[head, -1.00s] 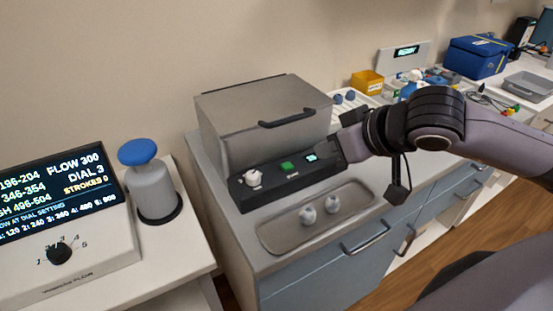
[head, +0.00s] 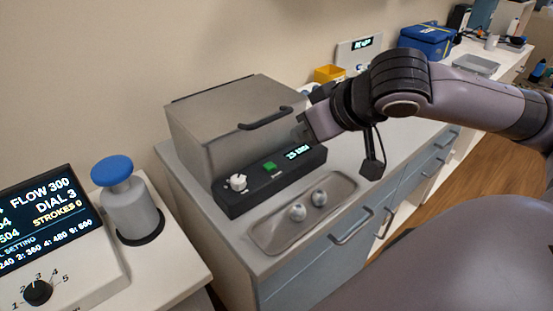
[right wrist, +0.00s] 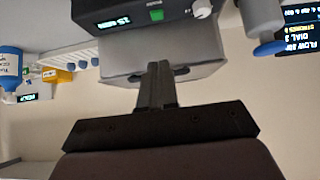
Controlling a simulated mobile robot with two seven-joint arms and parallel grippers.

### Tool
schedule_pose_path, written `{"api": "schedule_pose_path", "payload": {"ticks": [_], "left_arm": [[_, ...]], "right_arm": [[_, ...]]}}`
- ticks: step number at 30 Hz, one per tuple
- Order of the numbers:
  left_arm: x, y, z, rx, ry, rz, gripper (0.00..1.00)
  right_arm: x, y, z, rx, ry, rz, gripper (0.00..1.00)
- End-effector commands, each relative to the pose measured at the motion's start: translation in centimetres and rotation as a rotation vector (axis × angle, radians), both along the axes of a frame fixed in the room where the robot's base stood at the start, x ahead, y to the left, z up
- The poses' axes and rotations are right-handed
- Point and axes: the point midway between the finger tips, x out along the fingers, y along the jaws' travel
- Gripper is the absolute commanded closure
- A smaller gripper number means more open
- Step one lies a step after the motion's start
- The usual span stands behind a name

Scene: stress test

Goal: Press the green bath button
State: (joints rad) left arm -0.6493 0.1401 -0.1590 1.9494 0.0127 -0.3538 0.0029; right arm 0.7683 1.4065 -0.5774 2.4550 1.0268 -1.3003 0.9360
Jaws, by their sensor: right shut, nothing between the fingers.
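The green button (head: 270,167) sits on the black control panel (head: 243,195) at the front of the grey lidded bath (head: 215,130), between a white knob (head: 238,182) and a lit display (head: 297,153). My right gripper (head: 303,128) is shut and empty, above the panel's right end near the display, apart from the button. In the right wrist view the picture is turned over: the shut fingers (right wrist: 156,70) point toward the bath, and the green button (right wrist: 156,15) shows near the top edge. My left gripper is not in view.
A metal tray (head: 265,240) with two round pieces lies in front of the panel. At left stand a blue-topped pump bottle (head: 130,205) and a display box with a dial (head: 60,235). A blue case (head: 427,40) and yellow bin (head: 328,74) are farther right.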

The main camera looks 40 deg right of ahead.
Motion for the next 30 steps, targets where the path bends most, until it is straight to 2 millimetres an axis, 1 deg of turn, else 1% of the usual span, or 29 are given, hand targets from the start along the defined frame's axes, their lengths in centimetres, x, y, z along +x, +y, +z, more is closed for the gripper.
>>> {"api": "schedule_pose_path", "payload": {"ticks": [5, 8, 18, 20, 21, 24, 27, 30], "left_arm": [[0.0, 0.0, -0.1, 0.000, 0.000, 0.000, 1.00], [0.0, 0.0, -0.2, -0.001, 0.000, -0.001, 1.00], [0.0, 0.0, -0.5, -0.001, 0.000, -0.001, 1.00], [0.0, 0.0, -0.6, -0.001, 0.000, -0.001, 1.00], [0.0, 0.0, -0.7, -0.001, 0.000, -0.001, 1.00], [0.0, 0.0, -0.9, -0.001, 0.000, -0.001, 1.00], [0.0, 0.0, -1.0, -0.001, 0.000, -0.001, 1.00], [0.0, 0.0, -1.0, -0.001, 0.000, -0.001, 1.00]], "right_arm": [[0.6, 0.1, -0.6, 0.003, 0.001, 0.001, 1.00], [1.5, 0.2, -1.6, 0.004, 0.002, 0.001, 1.00], [6.6, 0.6, -6.6, 0.003, 0.002, 0.000, 1.00], [7.4, 0.7, -7.5, 0.003, 0.002, 0.001, 1.00], [7.1, 0.6, -8.3, -0.002, 0.004, 0.001, 1.00], [7.0, 0.6, -9.7, -0.001, 0.003, 0.001, 1.00], [7.1, 0.6, -10.6, -0.001, 0.001, 0.001, 1.00], [7.1, 0.6, -11.0, -0.001, 0.000, 0.001, 1.00]]}}
